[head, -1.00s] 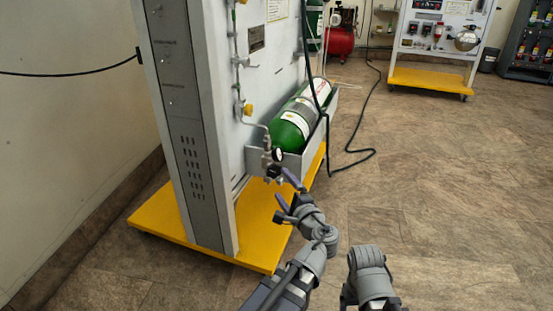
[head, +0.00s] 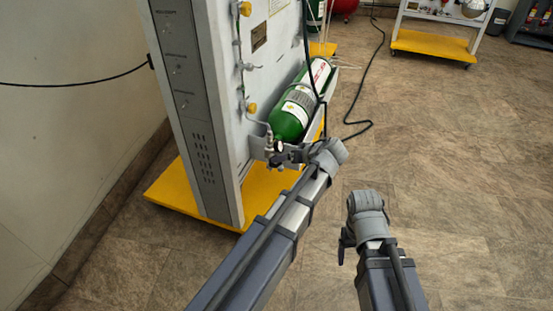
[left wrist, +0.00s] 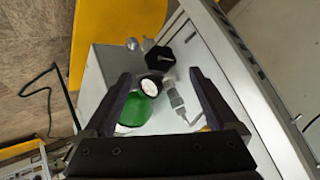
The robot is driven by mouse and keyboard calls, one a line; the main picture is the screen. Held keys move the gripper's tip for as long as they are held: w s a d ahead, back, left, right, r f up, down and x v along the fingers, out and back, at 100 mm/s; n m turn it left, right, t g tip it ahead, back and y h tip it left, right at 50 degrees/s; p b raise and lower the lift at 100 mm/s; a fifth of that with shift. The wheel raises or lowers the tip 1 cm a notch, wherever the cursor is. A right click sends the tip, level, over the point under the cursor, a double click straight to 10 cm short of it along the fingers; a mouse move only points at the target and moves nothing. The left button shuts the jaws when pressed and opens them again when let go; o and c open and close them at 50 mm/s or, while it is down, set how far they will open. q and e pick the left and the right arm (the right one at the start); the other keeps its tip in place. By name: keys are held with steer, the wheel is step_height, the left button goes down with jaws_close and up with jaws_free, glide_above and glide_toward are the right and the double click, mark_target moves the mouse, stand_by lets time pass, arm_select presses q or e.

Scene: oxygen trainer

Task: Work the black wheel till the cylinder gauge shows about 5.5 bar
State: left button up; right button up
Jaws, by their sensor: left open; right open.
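The green cylinder (head: 290,120) lies in a grey tray on the side of the trainer panel. Its small white-faced gauge (head: 280,146) is at the near end and also shows in the left wrist view (left wrist: 150,86); I cannot read its number. The black wheel (left wrist: 159,60) is just beyond the gauge in the left wrist view, ahead of the fingertips. My left gripper (left wrist: 160,76) is open around the line to gauge and wheel, apparently not touching the wheel. In the head view the wheel is hard to make out beside my left gripper. My right gripper (head: 344,248) is open, empty, over the floor.
The tall grey panel (head: 190,110) stands on a yellow base (head: 175,190) left of my left arm. A metal fitting (left wrist: 174,98) sits beside the gauge. A black hose (head: 362,105) runs down to the floor right of the cylinder.

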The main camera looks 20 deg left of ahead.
mark_target(279, 146)
arm_select(q)
steer(key=b+x, duration=0.5)
steer(key=x, duration=0.2)
steer(key=shift+w+a+f, duration=0.15)
steer(key=shift+a+f, duration=0.15)
steer(key=c, duration=1.4)
steer(key=shift+o, duration=0.2)
